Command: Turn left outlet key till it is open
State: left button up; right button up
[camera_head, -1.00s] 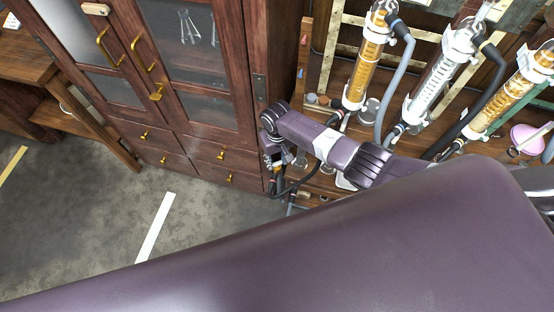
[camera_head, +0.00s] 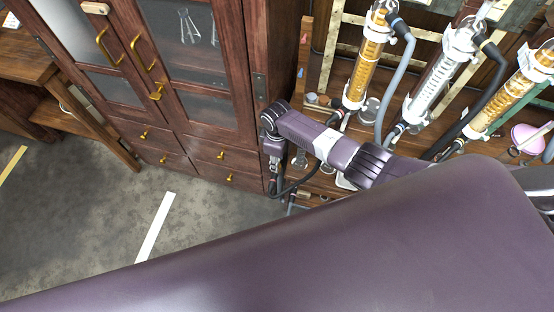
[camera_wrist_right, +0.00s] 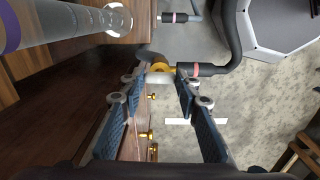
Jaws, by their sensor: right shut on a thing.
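The left outlet's brass fitting (camera_wrist_right: 161,67) shows at the top middle of the right wrist view, with a pale key (camera_wrist_right: 158,79) just below it. My right gripper (camera_wrist_right: 160,76) has its two blue-padded fingers on either side of the key and is shut on it. A black hose (camera_wrist_right: 235,45) with a red band runs from the fitting to the right. In the head view my right arm reaches down beside the cabinet; its fingertips and the key are too small or hidden to make out there. My left gripper is not in view. How far the key is turned is unclear.
Glass condensers (camera_head: 366,62) with hoses stand on a wooden rack at the right in the head view. A wooden cabinet (camera_head: 190,90) with brass handles stands left of my arm. Another banded hose fitting (camera_wrist_right: 178,17) lies beyond the key. The floor (camera_head: 90,220) is clear.

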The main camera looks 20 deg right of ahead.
jog(key=shift+n, duration=0.6)
jog(key=o, duration=1.2)
jog(key=shift+c, duration=0.2)
jog(key=shift+r, duration=0.1)
notch_tip(320, 180, up, 12)
